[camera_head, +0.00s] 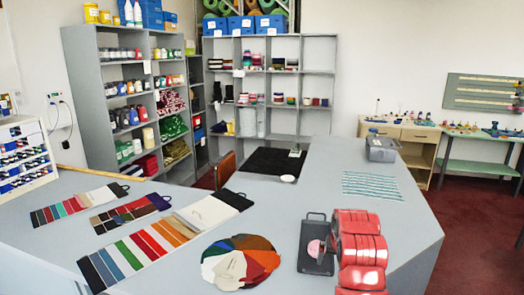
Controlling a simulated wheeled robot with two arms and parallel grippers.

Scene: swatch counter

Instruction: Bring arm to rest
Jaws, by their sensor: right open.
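My right arm comes in at the bottom right of the head view as stacked red, banded links over the grey counter (250,190). My right gripper (333,243) is at the left side of these links, open, over or beside a dark board with a handle (314,262). A pink round patch (316,247) shows on the board. I cannot tell whether the gripper touches the board, and the fingers are hard to make out. I see nothing clearly held. My left gripper is not in view.
A fan of coloured swatches (240,262) and several swatch cards (150,246) lie left of the arm. Striped strips (371,186) and a grey bin (381,149) are farther back. A black mat (272,162) lies near the shelves (270,52). The counter's middle is clear.

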